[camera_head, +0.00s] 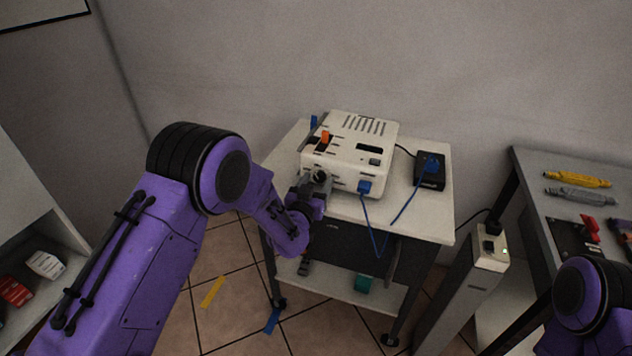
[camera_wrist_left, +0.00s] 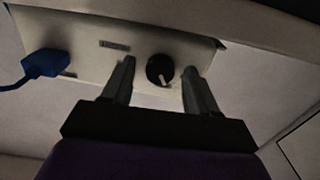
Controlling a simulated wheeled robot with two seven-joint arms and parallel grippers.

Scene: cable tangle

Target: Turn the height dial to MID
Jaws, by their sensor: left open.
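The height dial is a round black knob (camera_wrist_left: 160,70) with a pale pointer mark, on the front of a white box-shaped device (camera_head: 350,145). In the head view the knob is mostly hidden by my gripper. My left gripper (camera_wrist_left: 158,80) is open, with one finger on each side of the knob in the left wrist view. I cannot tell whether the fingers touch it. The dial's position labels are not readable. My right gripper is out of view; only part of my right arm shows at the lower right.
A blue plug (camera_head: 364,187) with a blue cable sits in the device's front, beside the dial. The cable runs to a black adapter (camera_head: 430,172) on the white cart top (camera_head: 425,218). A pale post (camera_head: 490,245) and a grey table (camera_head: 545,165) with tools stand at the right.

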